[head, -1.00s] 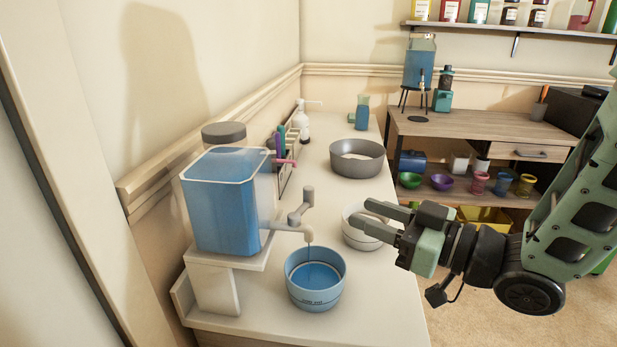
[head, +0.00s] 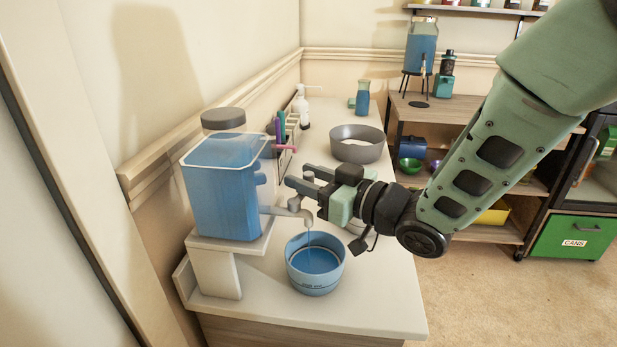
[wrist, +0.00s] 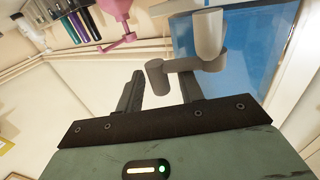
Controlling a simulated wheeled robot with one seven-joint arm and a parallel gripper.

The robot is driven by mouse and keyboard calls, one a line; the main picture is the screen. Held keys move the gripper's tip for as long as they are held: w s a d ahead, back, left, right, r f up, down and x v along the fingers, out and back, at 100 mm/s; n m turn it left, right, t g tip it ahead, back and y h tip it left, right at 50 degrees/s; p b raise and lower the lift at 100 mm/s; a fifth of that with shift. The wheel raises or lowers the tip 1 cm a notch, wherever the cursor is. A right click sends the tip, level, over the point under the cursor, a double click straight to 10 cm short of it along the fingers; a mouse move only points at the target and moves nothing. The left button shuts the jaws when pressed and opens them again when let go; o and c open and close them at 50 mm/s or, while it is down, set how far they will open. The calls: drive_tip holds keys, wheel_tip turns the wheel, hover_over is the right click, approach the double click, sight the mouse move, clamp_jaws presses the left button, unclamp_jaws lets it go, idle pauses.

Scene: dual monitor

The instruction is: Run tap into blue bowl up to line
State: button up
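The clear dispenser (head: 222,195) holds blue liquid and stands on a white stand. Its grey tap (head: 296,210) points over the blue bowl (head: 316,285), and a thin blue stream runs from the spout into it. In the wrist view the handle's end (wrist: 157,78) shows between the two spread fingers (wrist: 161,80); contact is unclear.
A grey round pan (head: 357,150) stands farther back on the counter. A rack with coloured tubes (head: 282,130) and a pink item stands along the wall. A pale bowl is mostly hidden behind my gripper. The counter's front right corner is clear.

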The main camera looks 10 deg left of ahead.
clamp_jaws()
drive_tip(key=shift+g, duration=0.3)
drive_tip(key=n+g, duration=0.1)
drive_tip(key=a+n+g+y, duration=0.1)
drive_tip(key=shift+w+g, duration=0.2)
drive_tip(key=shift+g, duration=0.1)
drive_tip(key=shift+s+a+n+g+y+p, duration=0.15)
drive_tip(key=shift+a+n+g+p, duration=0.1)
drive_tip(key=shift+n+g, duration=0.35)
drive_tip(key=shift+w+a+n+g+y+p, duration=0.15)
drive_tip(key=shift+n+g+p, duration=0.2)
drive_tip(key=shift+g, duration=0.45)
drive_tip(key=shift+s, duration=0.1)
unclamp_jaws()
drive_tip(key=shift+d, duration=0.1)
